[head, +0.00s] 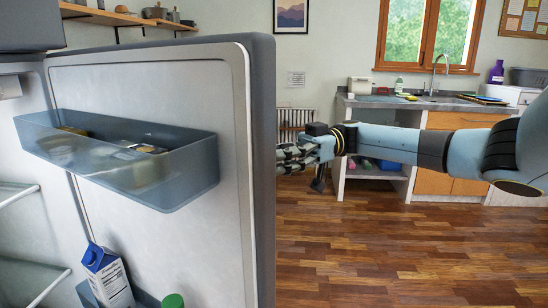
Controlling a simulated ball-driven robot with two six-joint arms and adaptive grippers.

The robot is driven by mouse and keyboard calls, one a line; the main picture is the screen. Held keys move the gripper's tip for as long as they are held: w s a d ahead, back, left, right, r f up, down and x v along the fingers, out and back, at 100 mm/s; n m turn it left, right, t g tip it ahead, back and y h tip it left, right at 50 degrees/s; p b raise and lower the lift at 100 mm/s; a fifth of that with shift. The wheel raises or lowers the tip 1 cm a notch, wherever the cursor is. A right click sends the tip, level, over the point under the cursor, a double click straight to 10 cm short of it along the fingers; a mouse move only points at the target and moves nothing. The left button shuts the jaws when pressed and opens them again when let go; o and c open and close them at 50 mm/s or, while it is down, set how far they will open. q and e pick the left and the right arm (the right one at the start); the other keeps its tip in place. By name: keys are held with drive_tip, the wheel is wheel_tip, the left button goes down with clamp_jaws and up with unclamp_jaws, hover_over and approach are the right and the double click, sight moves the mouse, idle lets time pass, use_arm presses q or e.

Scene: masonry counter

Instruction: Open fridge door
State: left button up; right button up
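The fridge door (215,90) stands wide open, its inner face and edge turned toward me. A clear bluish bin (150,165) is fixed to its inside, and glass shelves (20,193) of the fridge show at the left. My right gripper (290,158) comes in from the right and is at the outer side of the door's free edge. The tips of its fingers are partly hidden by the door, so I cannot tell whether they touch it or are open. The door handle is not visible. My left gripper is out of view.
A blue and white carton (107,275) and a green-capped item (173,300) stand in the lower door bin. A counter with a sink (425,98) is at the back right, and a radiator (294,120) is behind my gripper. The wooden floor (400,250) is clear.

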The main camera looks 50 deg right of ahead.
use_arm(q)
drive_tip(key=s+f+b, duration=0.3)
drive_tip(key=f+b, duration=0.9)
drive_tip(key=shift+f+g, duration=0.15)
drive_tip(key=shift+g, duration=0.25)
use_arm(e)
drive_tip(key=d, duration=1.2)
drive_tip(key=shift+w+d, duration=0.15)
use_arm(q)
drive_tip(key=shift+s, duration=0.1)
use_arm(e)
wheel_tip(320, 180, up, 10)
